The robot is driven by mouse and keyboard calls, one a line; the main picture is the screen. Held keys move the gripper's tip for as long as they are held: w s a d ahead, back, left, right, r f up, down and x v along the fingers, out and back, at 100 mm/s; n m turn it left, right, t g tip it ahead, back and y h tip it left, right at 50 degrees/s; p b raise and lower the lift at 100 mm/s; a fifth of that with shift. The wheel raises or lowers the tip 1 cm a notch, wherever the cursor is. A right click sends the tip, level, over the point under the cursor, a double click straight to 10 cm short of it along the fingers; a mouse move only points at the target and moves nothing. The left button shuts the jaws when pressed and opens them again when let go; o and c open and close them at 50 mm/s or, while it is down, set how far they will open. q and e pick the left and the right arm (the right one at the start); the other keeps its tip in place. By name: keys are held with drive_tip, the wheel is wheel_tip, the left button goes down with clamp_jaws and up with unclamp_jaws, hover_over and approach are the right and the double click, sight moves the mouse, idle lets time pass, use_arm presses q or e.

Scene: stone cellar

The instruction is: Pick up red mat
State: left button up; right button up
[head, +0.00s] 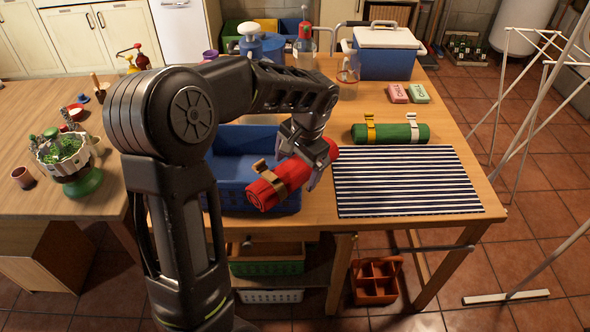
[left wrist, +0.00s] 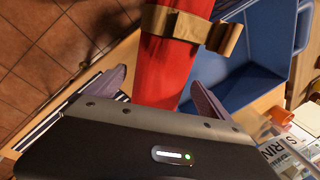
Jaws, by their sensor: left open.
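The red mat (head: 267,193) is rolled up, with a tan strap and clip round it. It lies slanted over the right front part of the blue crate (head: 228,197); I cannot tell what it rests on. My left gripper (head: 303,163) is at the mat's right end, its fingers spread. In the left wrist view the red roll (left wrist: 170,70) runs between the open fingers of the gripper (left wrist: 160,92), one on each side, with a gap beside the left finger. The strap sits farther along the roll. My right gripper is out of view.
A striped mat (head: 405,180) lies flat right of the crate, with a green rolled mat (head: 390,133) behind it. A blue cooler (head: 385,52) and a glass jug (head: 348,68) stand farther back. A planter (head: 68,160) stands on the left counter.

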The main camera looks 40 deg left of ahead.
sight(296, 163)
use_arm(q)
clamp_jaws()
idle(1.0)
drive_tip(key=shift+r, duration=0.15)
drive_tip(key=v, duration=0.3)
drive_tip(key=a+v, duration=0.1)
drive_tip(key=v, duration=0.2)
drive_tip(key=a+b+v, duration=0.1)
drive_tip(key=v, duration=0.2)
drive_tip(key=shift+w+r, duration=0.15)
drive_tip(key=shift+r, duration=0.35)
